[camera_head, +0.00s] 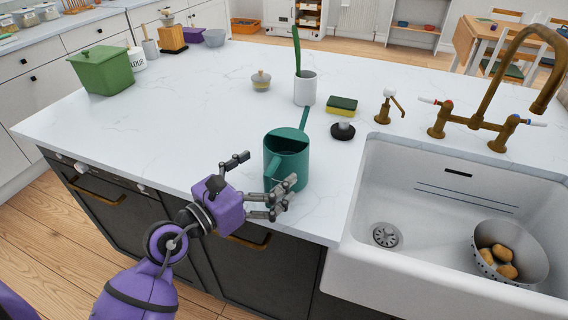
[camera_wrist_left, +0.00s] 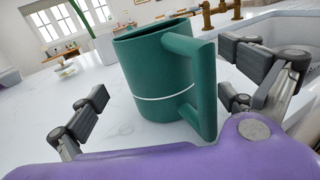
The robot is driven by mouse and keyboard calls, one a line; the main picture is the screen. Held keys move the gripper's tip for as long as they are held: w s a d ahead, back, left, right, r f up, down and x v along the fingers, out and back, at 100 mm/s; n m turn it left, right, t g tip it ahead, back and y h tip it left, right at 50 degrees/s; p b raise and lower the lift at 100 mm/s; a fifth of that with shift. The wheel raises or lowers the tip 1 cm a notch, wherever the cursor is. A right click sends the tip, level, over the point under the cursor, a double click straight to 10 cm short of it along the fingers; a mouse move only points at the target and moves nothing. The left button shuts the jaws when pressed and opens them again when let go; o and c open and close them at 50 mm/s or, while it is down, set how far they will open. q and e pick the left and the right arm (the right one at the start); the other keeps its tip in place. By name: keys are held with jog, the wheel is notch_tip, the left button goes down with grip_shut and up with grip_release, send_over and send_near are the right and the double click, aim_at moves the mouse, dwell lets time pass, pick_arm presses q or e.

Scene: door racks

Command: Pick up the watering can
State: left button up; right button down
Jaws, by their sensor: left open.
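The teal watering can (camera_head: 290,152) stands upright on the white counter near its front edge, left of the sink. Its handle faces the front and its spout points to the back. My left gripper (camera_head: 258,180) is open at the front of the can. In the left wrist view the can (camera_wrist_left: 155,80) stands between the spread fingers of my left gripper (camera_wrist_left: 170,108), with its handle (camera_wrist_left: 207,90) towards the palm. The fingers on the right are close to the handle; I cannot tell if they touch it. My right gripper is not in view.
A white cup (camera_head: 305,90) with a green stem, a sponge (camera_head: 342,105), a black stopper (camera_head: 343,131) and a small lidded jar (camera_head: 261,80) stand behind the can. The sink (camera_head: 365,215) and brass tap (camera_head: 487,110) are at right.

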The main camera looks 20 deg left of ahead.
aim_at(290, 152)
pick_arm(q)
jog(key=x, duration=0.3)
jog(key=shift+w+d+f, duration=0.1)
jog(key=shift+w+f, duration=0.05)
jog(key=shift+w, duration=0.15)
jog(key=c, duration=1.7)
jog(key=shift+c, duration=0.7)
jog(key=shift+r+p, duration=0.25)
jog(key=shift+p, duration=0.05)
